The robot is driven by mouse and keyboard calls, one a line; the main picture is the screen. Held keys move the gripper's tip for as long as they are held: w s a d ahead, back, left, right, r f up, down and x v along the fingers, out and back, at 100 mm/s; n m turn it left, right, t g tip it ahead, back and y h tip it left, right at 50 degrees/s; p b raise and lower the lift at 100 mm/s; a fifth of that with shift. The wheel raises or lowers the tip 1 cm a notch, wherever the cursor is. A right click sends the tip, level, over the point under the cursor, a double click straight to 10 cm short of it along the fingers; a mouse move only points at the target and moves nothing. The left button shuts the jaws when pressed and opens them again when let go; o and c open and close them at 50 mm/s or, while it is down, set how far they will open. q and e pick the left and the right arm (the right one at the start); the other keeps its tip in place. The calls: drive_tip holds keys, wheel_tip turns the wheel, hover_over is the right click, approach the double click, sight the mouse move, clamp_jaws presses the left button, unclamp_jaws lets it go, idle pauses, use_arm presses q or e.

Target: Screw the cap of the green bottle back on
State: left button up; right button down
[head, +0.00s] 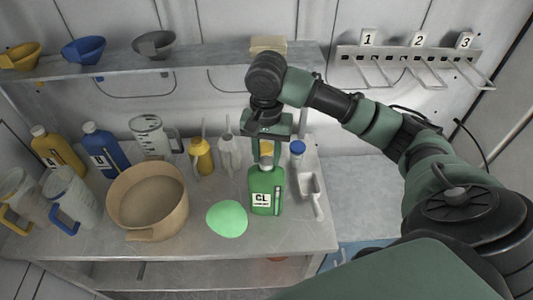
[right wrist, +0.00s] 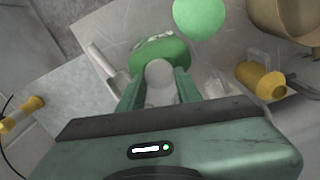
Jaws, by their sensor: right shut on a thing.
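The green bottle (head: 266,196) with a "CL" label stands upright near the front right of the bench. It also shows in the right wrist view (right wrist: 160,50), beyond my fingers. My right gripper (head: 266,152) is directly above the bottle's neck, pointing down. In the right wrist view its fingers (right wrist: 160,92) are shut on a pale, whitish round cap (right wrist: 160,74) lined up over the bottle's top. The fingers and cap hide the neck, so I cannot tell whether the cap is seated on the thread. My left gripper is not in view.
A light green round piece (head: 227,219) lies left of the bottle. A white scoop (head: 311,193) and a blue-capped container (head: 298,148) are close on its right. A tan pot (head: 148,203), jugs and other bottles fill the left. A shelf (head: 190,58) runs behind.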

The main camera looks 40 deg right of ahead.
drive_tip(key=m, duration=0.5)
drive_tip(key=shift+s, duration=0.1)
drive_tip(key=shift+m, duration=0.7)
drive_tip(key=m, duration=0.3)
drive_tip(key=shift+s+m, duration=0.1)
drive_tip(key=shift+m, duration=0.3)
drive_tip(key=shift+m, duration=1.3)
drive_tip(key=c, duration=0.6)
unclamp_jaws()
drive_tip(key=shift+d, duration=0.1)
